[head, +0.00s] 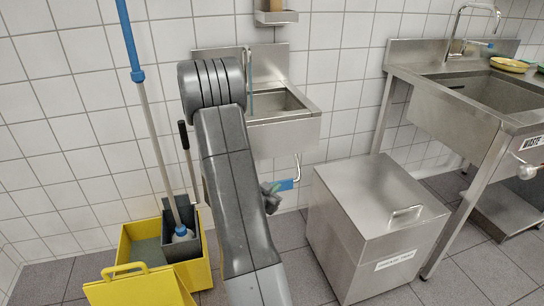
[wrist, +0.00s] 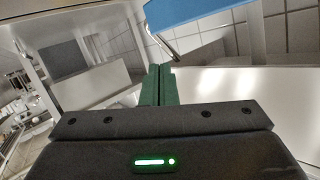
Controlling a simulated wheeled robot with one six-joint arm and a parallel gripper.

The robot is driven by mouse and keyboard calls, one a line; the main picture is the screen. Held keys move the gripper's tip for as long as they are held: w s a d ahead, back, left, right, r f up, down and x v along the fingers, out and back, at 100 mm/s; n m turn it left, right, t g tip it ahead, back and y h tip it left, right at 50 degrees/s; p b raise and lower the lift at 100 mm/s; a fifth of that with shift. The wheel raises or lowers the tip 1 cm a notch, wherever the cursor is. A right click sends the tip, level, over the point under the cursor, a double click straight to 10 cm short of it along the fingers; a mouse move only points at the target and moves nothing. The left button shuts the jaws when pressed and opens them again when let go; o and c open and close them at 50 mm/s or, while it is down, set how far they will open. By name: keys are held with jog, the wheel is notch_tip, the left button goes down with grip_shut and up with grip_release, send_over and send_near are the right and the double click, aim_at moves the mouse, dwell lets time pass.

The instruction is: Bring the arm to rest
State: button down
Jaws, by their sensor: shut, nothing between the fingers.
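My gripper (wrist: 160,84) shows in the wrist view with its two green fingers together and nothing between them. In the head view my arm is raised and bent in the middle of the picture, and my gripper (head: 277,187) shows small beside its right edge, low in front of the tiled wall. Part of the gripper is hidden behind my arm.
A steel box (head: 345,215) with a handled lid stands right of my arm. A yellow mop bucket (head: 140,285) with a blue-topped mop stands left. A small wall sink (head: 285,135) is behind my arm. A steel sink table (head: 450,115) stands right. Floor between is narrow.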

jog(key=shift+s+d+r+p, duration=0.25)
jog(key=shift+s+r+p, duration=0.2)
jog(key=shift+s, duration=0.2)
jog(key=shift+s+d+r+p, duration=0.2)
jog(key=shift+s+r+p, duration=0.2)
jog(key=shift+s, duration=0.2)
jog(key=shift+w, duration=0.1)
